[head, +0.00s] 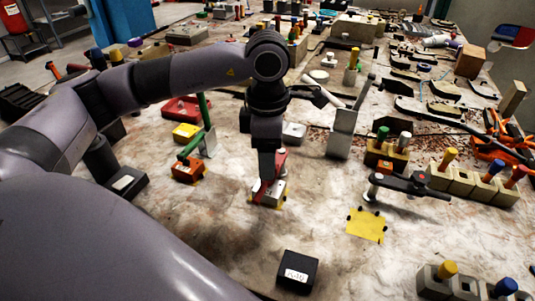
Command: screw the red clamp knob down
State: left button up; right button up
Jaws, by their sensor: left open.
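My left gripper (266,180) points straight down near the middle of the head view, over a small metal block (278,190) with red parts. The block sits on a yellow pad (256,200). A red piece (280,160) shows beside and behind the fingers; the gripper hides much of it. I cannot tell whether this is the clamp knob, or whether the fingers touch it. The gripper is open, though its finger gap is hard to see. My right gripper is not in view.
A bare yellow pad (367,225) and a black bar fixture (410,184) lie to the right. A black box (297,271) stands in front. Peg blocks (465,180) line the right; the front table is mostly clear.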

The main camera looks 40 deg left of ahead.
pick_arm(q)
notch_tip(320, 180, up, 7)
jog(key=shift+f, duration=0.1)
jog(key=shift+s, duration=0.1)
dwell(0.6)
